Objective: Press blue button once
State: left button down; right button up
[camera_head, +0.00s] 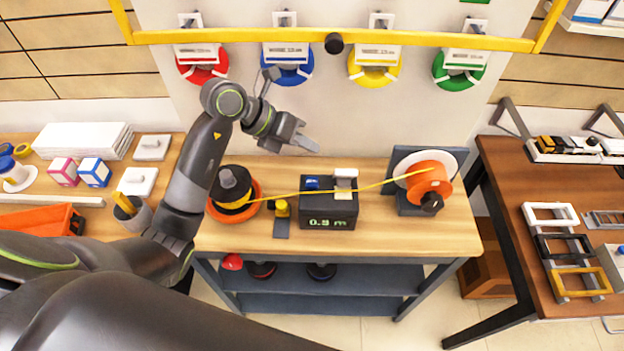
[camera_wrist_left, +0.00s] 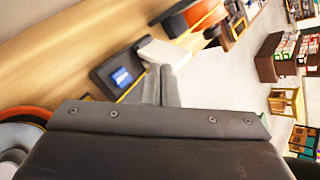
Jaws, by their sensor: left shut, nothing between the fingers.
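My left gripper (camera_head: 314,146) is shut and empty, above and behind the box in the head view, and looks apart from the button. In the left wrist view, the blue button (camera_wrist_left: 121,77) lies left of the shut left fingertips (camera_wrist_left: 162,72). My right gripper is not in view.
A yellow line runs over the box between a black-and-orange spool (camera_head: 232,188) and an orange reel (camera_head: 429,181). A small yellow-topped part (camera_head: 281,208) stands left of the box. Coloured spools hang on the wall under a yellow rail (camera_head: 440,39). The bench (camera_head: 450,236) front is bare.

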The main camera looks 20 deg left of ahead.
pick_arm(q)
jog(key=shift+f, duration=0.1)
jog(key=b, duration=0.6)
send_over(307, 182)
notch_tip(307, 182, down, 8)
jog(key=shift+r, duration=0.2)
jog(key=shift+f, duration=0.55)
jog(key=shift+b, duration=0.3)
dwell(0.8)
jog(key=shift+f+b, duration=0.35)
jog(key=shift+f, duration=0.05)
jog(key=shift+f+b, duration=0.55)
dwell(0.6)
jog(key=shift+r, duration=0.1)
jog(key=shift+r+p, duration=0.65)
jog(key=shift+r, duration=0.25)
